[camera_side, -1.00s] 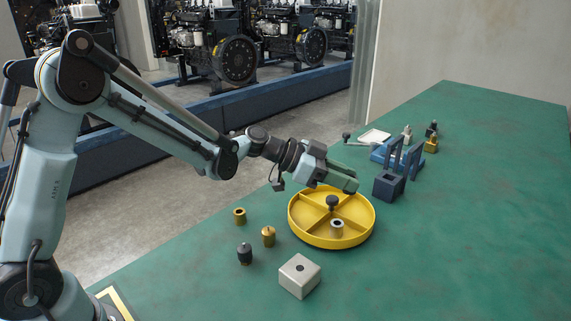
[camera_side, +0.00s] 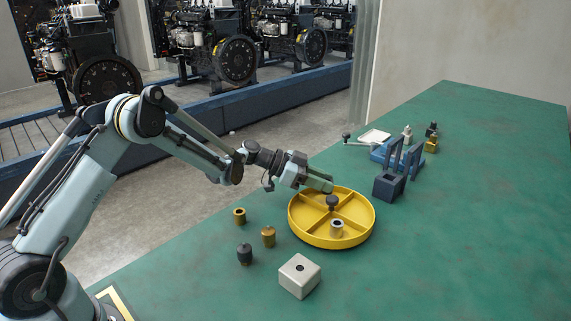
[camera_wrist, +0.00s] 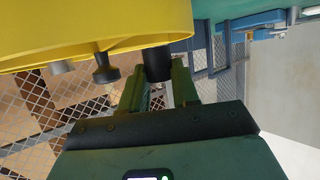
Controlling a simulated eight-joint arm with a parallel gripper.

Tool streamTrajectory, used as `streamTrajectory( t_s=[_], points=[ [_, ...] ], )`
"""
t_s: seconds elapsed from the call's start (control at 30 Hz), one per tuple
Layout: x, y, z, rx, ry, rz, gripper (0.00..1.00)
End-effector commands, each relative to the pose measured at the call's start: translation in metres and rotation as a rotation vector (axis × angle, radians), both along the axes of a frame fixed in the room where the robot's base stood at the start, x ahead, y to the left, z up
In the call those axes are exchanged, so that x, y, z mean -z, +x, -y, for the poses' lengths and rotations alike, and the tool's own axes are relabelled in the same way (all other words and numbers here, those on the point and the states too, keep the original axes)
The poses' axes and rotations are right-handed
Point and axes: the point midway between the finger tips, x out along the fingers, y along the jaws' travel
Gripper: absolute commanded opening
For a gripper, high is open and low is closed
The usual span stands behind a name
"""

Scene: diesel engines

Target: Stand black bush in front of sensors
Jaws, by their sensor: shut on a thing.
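My gripper (camera_side: 320,185) is at the far rim of the round yellow tray (camera_side: 351,239). In the wrist view my gripper (camera_wrist: 158,90) is shut on the black bush (camera_wrist: 156,63), a dark cylinder at the fingertips beside the tray (camera_wrist: 60,30). In the side view I cannot make out the bush; the gripper and tray seem to hide it. I cannot tell whether the bush touches the tray.
The tray has a black centre knob (camera_side: 332,201) and a silver bush (camera_side: 337,228). The table's right side is clear.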

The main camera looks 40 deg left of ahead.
Motion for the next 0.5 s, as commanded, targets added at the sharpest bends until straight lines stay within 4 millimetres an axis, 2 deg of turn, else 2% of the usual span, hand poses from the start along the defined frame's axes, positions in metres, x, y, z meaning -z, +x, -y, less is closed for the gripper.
streamTrajectory(
  t_s=[0.1, 0.2, 0.5],
  points=[
    [0.016, 0.000, 0.000, 0.000, 0.000, 0.000, 0.01],
    [0.021, 0.000, 0.000, 0.000, -0.001, -0.001, 0.01],
    [0.023, 0.000, 0.001, 0.000, -0.001, -0.001, 0.01]
  ],
)
